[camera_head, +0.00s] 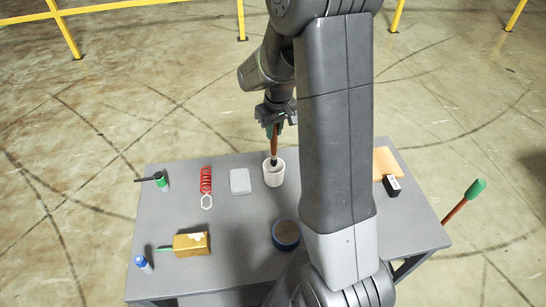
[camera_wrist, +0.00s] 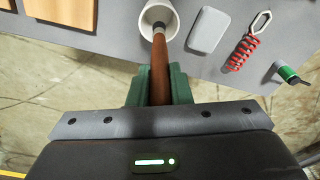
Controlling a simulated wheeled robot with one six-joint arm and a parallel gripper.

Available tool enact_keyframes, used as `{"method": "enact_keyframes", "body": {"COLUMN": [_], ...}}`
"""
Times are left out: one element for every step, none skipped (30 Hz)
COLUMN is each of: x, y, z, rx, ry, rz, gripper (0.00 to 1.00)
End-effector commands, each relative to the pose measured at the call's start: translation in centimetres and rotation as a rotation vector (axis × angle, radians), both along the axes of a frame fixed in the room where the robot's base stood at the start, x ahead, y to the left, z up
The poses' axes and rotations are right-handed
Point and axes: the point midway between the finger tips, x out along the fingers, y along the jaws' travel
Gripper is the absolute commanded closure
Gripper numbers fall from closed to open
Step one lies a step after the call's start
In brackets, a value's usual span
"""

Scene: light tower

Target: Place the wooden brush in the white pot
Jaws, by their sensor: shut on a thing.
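The wooden brush (camera_head: 274,143) has a reddish-brown handle and a dark lower end. My gripper (camera_head: 275,127) is shut on its upper part and holds it roughly upright. The white pot (camera_head: 274,177) stands on the grey table below my gripper. In the head view the brush's dark end is at the pot's mouth; I cannot tell how deep it reaches. In the wrist view the brush (camera_wrist: 160,70) runs from between the green fingertips (camera_wrist: 160,86) to the opening of the white pot (camera_wrist: 147,22). The brush's tip is partly hidden there.
The grey table (camera_head: 235,225) also holds a red coil tool (camera_head: 206,180), a pale grey box (camera_head: 240,181), a gold box (camera_head: 191,243), a blue round tin (camera_head: 286,235), a green-and-black item (camera_head: 160,181), a blue-capped bottle (camera_head: 143,263) and a black box (camera_head: 392,185). Bare table lies between them.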

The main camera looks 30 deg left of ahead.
Motion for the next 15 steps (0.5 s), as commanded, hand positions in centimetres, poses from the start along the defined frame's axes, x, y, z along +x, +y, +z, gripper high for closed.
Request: {"method": "enact_keyframes", "body": {"x": [-0.1, 0.0, 0.0, 0.0, 0.0, 0.0, 0.0, 0.0, 0.0, 0.0, 0.0, 0.0, 0.0, 0.0, 0.0], "y": [-0.1, 0.0, -0.1, 0.0, 0.0, 0.0, 0.0, 0.0, 0.0, 0.0, 0.0, -0.1, -0.1, 0.0, 0.0], "z": [-1.0, -1.6, -2.2, -2.6, -3.0, -3.3, -3.5, -3.7, -4.0, -4.3, -4.7, -5.2, -5.6, -6.0, -6.5], "rx": [-0.005, -0.004, -0.004, -0.003, -0.003, -0.002, -0.001, -0.001, -0.002, -0.002, -0.002, -0.003, -0.004, -0.002, -0.003], "ry": [0.004, 0.003, 0.003, 0.003, 0.003, 0.002, 0.002, 0.002, 0.002, 0.002, 0.002, 0.003, 0.003, 0.002, 0.003], "rz": [0.0, 0.0, 0.0, 0.0, 0.0, 0.0, 0.0, 0.0, 0.0, 0.0, 0.0, 0.0, 0.0, 0.0, 0.0], "gripper": [1.0, 1.0, 1.0, 1.0, 1.0, 1.0, 1.0, 1.0, 1.0, 1.0, 1.0, 1.0, 1.0, 1.0, 1.0]}}
